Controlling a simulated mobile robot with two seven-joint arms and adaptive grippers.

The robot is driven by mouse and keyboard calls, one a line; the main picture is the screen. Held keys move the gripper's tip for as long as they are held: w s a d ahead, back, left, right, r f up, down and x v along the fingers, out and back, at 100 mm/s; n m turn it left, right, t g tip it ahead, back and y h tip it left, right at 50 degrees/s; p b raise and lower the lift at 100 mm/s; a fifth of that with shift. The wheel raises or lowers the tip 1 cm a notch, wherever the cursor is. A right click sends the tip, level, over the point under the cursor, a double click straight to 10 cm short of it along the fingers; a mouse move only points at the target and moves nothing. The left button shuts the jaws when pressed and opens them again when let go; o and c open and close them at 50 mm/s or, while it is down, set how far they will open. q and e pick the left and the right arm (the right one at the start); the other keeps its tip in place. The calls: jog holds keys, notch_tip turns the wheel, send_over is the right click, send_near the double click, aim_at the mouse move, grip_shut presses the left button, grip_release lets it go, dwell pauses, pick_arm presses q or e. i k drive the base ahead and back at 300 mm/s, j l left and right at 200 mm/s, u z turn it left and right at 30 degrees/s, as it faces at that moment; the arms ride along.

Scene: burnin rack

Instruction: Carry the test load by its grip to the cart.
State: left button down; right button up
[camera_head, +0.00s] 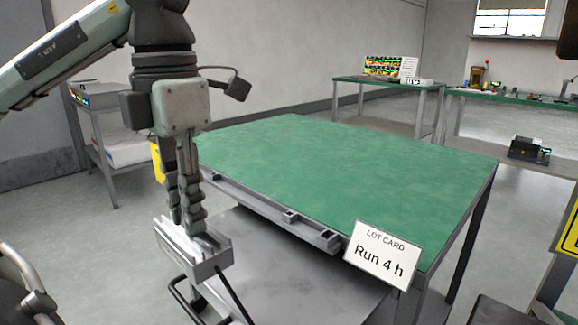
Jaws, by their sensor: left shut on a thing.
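My left gripper (188,222) comes in from the upper left, points down and is shut on a grey metal block with a raised edge, which I take to be the test load (205,268). The fingers hide part of its top, so its grip is not clear. The load is held in front of the green-topped bench's near left edge. Dark bars show just below it. A grey shelved stand (112,167), possibly the cart, is at the back left. My right gripper is not in view.
The green bench top (340,170) is bare. A grey rail (262,207) runs along its near edge, with a lot card (383,255) reading "Run 4 h". A grey surface (290,265) lies lower in front. A black device (529,150) is at right.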

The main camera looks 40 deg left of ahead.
aim_at(390, 204)
jog(key=k, duration=1)
